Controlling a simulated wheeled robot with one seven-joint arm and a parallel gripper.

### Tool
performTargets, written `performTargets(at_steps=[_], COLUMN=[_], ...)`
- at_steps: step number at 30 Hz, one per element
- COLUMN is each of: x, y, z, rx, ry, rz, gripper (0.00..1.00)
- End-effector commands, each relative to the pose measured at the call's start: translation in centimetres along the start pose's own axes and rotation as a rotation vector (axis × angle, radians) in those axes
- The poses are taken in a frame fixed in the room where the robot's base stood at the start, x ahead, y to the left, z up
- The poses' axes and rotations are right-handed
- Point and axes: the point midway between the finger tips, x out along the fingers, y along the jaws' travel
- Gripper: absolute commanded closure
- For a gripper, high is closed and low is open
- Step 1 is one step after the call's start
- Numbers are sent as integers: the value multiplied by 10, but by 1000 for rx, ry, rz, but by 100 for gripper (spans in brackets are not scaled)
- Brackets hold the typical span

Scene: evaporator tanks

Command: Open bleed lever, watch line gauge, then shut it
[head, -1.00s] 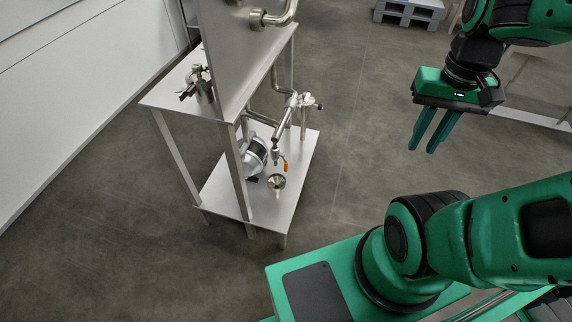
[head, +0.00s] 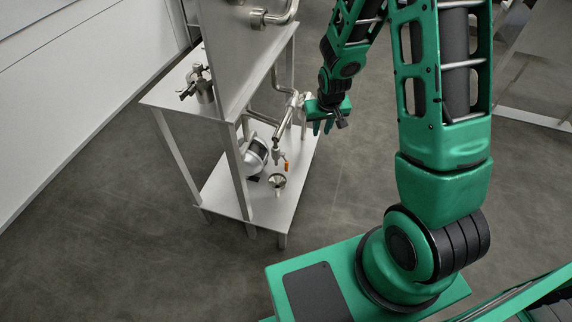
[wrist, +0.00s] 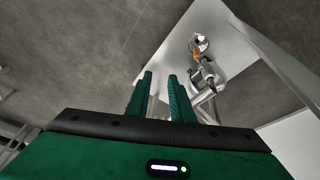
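The bleed lever appears to be the small orange handle (head: 286,167) on a steel valve below the pipe, above the stand's lower shelf. It also shows in the wrist view (wrist: 196,55), upper right of the fingers. My gripper (head: 322,128) is beside the pipework, to the right of and above the orange handle in the head view, apart from it. Its two green fingers (wrist: 161,88) are spread with a gap between them and nothing held. I cannot make out a line gauge face in either view.
A funnel (head: 277,181) sits under the valve on the lower shelf (head: 265,206). A pump (head: 256,153) stands left of it. Steel pipes (head: 283,92) and stand legs (head: 232,165) crowd the left side. Open floor (head: 350,205) lies right of the stand.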

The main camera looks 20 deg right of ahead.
Motion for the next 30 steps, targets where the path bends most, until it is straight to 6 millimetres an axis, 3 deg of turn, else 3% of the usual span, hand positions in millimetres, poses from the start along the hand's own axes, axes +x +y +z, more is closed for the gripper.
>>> performTargets(at_steps=[3, 9, 15, 23, 30], x=[47, 105, 132, 152, 190], y=[-32, -76, -98, -104, -108], z=[3, 11, 20, 20, 16], rx=[-37, -71, -82, -84, -83], ry=[21, 67, 91, 95, 95], rz=[-35, -91, -122, -127, -126], gripper=[79, 79, 79, 79, 79])
